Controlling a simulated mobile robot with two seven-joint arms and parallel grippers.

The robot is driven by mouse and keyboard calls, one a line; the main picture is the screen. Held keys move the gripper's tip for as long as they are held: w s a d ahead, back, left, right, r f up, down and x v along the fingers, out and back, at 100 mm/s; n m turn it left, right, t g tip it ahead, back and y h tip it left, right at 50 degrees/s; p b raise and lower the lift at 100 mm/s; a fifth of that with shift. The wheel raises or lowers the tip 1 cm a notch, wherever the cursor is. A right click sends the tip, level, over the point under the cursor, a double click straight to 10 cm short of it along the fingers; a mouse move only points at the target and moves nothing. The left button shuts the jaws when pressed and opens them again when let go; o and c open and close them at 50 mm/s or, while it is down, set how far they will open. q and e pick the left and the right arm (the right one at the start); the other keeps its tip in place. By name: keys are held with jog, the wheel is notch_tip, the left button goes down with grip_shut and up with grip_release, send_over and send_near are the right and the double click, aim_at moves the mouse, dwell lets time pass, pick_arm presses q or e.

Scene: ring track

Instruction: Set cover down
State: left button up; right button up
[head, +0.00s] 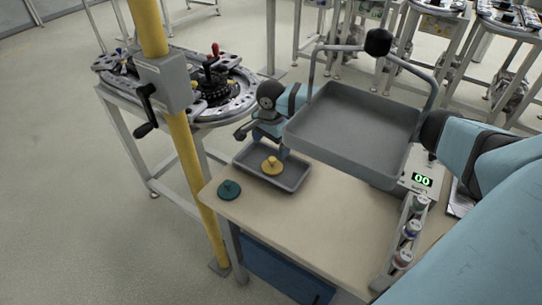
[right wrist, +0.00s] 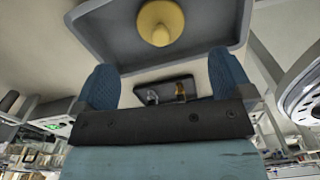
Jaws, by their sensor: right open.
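A yellow round cover with a knob (head: 271,166) sits in a small grey tray (head: 296,184) on the table. It also shows at the top of the right wrist view (right wrist: 160,22). A dark teal cover with a knob (head: 229,190) lies on the bare table top, left of the tray. My right gripper (head: 270,146) is just above the yellow cover, with its fingers apart and nothing seen held between them. In the right wrist view the two blue finger pads (right wrist: 164,82) stand wide apart, clear of the yellow cover. My left gripper is not in view.
A large grey pan (head: 350,125) under a bent handle stands close right of my right gripper. A display reading 00 (head: 422,180) and a rack of small jars (head: 408,238) are at the table's right. A yellow post (head: 195,170) with a crank is at the left. The table's front (head: 300,225) is clear.

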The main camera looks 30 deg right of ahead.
aim_at(271, 160)
jog(key=shift+r, duration=1.6)
